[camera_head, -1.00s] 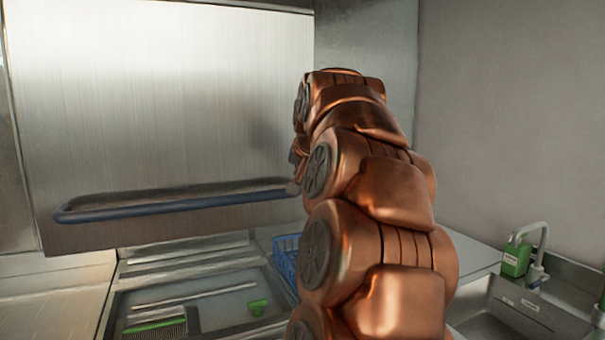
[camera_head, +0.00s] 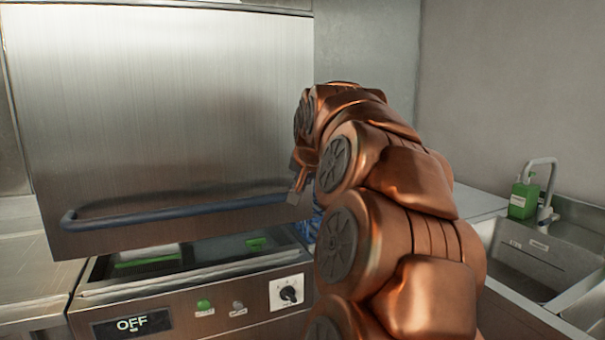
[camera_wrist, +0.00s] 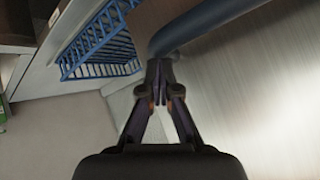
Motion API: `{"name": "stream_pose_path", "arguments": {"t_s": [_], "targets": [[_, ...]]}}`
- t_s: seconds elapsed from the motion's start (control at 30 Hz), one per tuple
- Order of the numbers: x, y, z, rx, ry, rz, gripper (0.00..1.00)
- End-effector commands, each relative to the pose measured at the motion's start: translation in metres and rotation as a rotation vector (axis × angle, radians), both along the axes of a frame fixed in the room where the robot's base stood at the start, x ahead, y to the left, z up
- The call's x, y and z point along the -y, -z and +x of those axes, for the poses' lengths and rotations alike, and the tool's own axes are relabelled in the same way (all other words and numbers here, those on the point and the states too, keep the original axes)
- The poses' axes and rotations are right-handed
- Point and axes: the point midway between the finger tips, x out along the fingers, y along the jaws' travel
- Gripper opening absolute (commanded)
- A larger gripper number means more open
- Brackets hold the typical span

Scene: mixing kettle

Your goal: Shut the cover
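The cover (camera_head: 170,110) is a large brushed-metal panel hanging over the machine's basin, its lower edge apart from the machine's front. A dark blue bar handle (camera_head: 180,211) runs across its lower part; in the wrist view the bar (camera_wrist: 205,22) bends near the fingertips. My gripper (camera_head: 299,178) is at the handle's right end, partly hidden by my copper arm. In the wrist view my gripper (camera_wrist: 160,75) has its fingertips together, right by the bend of the bar. I cannot tell whether they touch it. I see nothing clearly between them.
The basin (camera_head: 200,258) holds green-edged items. The front panel (camera_head: 190,310) has an OFF display and a knob. A blue basket (camera_wrist: 100,45) is beside the machine. A sink (camera_head: 540,260) with a green soap bottle (camera_head: 523,197) is at the right.

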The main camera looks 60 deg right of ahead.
Motion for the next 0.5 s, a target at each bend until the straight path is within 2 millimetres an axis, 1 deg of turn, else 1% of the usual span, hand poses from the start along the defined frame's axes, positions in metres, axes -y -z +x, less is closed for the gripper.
{"name": "stream_pose_path", "arguments": {"t_s": [0.03,0.2,0.3,0.5], "targets": [[0.0,0.023,0.0,-0.002,0.0,0.003,0.0],[-0.001,0.061,0.0,-0.004,-0.001,0.005,0.0],[0.0,0.078,0.0,-0.003,0.0,0.002,0.0],[0.0,0.102,0.0,-0.002,-0.001,0.001,0.0]]}}
